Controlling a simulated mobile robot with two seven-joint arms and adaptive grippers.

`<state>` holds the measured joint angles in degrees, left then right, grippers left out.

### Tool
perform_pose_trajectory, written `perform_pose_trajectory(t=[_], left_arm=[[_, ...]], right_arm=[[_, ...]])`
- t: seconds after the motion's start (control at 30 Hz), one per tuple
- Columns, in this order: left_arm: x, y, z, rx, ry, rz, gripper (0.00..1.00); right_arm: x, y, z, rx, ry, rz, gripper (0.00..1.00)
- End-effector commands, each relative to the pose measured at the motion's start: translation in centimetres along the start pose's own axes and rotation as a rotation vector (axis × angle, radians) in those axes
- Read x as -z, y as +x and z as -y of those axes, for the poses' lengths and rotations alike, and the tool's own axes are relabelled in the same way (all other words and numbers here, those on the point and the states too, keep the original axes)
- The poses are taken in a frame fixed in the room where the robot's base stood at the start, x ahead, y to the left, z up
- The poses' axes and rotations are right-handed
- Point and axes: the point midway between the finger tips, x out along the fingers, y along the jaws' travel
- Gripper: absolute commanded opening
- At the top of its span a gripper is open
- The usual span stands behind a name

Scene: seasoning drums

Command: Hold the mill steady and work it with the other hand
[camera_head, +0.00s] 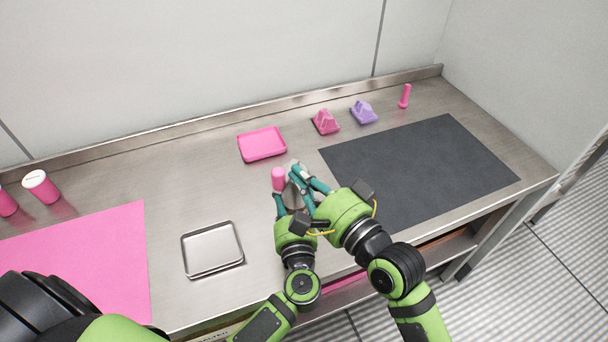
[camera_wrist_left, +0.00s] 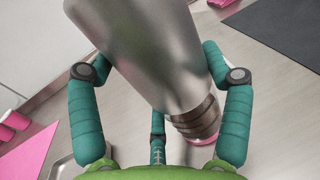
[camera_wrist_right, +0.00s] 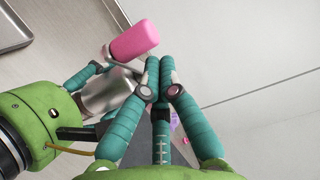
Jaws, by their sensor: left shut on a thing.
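The mill has a silver metal body (camera_wrist_left: 150,50), which widens to a rounded shape in the left wrist view. My left gripper (camera_head: 293,196) is shut around this body, one finger on each side, above the steel counter. A pink cylinder (camera_head: 278,178) shows beside the body; it is large in the right wrist view (camera_wrist_right: 134,40). A thin grey piece shows between it and the body. My right gripper (camera_wrist_right: 160,66) has its fingers together, just right of the pink cylinder and apart from it in that view. I see nothing between its fingertips.
A pink tray (camera_head: 262,144) lies behind the grippers, and a metal tray (camera_head: 212,249) at front left. A dark mat (camera_head: 430,165) lies right, a pink mat (camera_head: 90,265) left. Pink and purple holders (camera_head: 363,112) and a pink shaker (camera_head: 405,96) stand at the back.

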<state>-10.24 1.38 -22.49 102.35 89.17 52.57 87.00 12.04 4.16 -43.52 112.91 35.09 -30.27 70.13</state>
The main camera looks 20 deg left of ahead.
Motion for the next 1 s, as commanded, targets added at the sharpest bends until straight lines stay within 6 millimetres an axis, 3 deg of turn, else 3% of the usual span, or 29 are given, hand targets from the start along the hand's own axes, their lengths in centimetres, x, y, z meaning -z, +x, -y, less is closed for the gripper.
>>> perform_pose_trajectory(t=[0.23,0.67,0.83,1.0], left_arm=[[0.0,0.0,0.1,0.002,0.001,0.0,0.29],[0.0,0.0,0.0,0.001,0.0,0.0,0.29],[0.0,0.0,0.0,0.0,0.0,0.0,0.29],[0.0,0.0,0.0,0.001,0.0,-0.001,0.29]], right_arm=[[-1.8,1.0,0.0,0.001,0.003,0.002,0.0],[-0.8,0.5,0.0,-0.001,-0.003,-0.001,0.0],[1.9,-1.1,0.0,-0.003,-0.006,-0.001,0.0],[0.6,-5.1,-0.2,-0.004,0.001,0.002,0.0]])
